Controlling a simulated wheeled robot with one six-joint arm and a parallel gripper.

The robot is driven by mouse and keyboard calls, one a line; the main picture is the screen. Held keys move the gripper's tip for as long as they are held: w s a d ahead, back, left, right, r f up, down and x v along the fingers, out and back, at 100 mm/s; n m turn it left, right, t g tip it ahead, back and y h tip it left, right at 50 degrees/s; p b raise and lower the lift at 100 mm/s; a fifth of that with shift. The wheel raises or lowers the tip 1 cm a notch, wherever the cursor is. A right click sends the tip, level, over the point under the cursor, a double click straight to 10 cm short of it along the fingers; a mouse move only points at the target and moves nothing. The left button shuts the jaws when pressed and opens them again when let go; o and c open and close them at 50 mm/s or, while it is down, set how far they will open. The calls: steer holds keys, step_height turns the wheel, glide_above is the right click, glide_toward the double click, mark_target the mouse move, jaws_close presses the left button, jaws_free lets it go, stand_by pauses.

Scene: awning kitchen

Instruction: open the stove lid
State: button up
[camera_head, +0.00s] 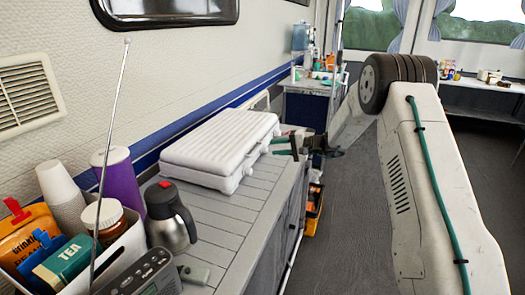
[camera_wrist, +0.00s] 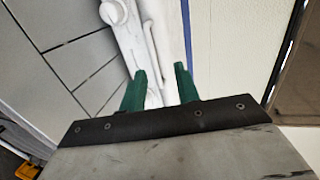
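The white stove (camera_head: 236,178) stands on the grey slatted counter against the wall, and its ribbed white lid (camera_head: 222,138) lies flat and closed over it. My gripper (camera_head: 279,146) is at the stove's right end, close to the lid's front edge. In the wrist view my gripper (camera_wrist: 160,70) has its two green fingers apart with nothing held between them. Part of the white stove (camera_wrist: 128,35) shows just beyond the fingertips, with a round knob-like part. I cannot tell whether a finger touches the stove.
A steel jug (camera_head: 170,222), a purple canister (camera_head: 118,182), a tray of packets and a radio (camera_head: 148,275) with a raised antenna crowd the counter's near end. The slats (camera_head: 215,215) before the stove are bare. Open floor (camera_head: 345,225) lies right of the counter.

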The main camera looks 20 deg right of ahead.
mark_target(259, 149)
steer(key=shift+t, duration=0.3)
steer(key=w+a+f, duration=0.1)
steer(key=w, duration=0.1)
steer(key=w+a+f, duration=0.1)
steer(key=a, duration=0.1)
steer(key=w+a+f, duration=0.1)
steer(key=w+a, duration=0.1)
steer(key=shift+w+f, duration=0.15)
steer(key=shift+w, duration=0.15)
jaws_close()
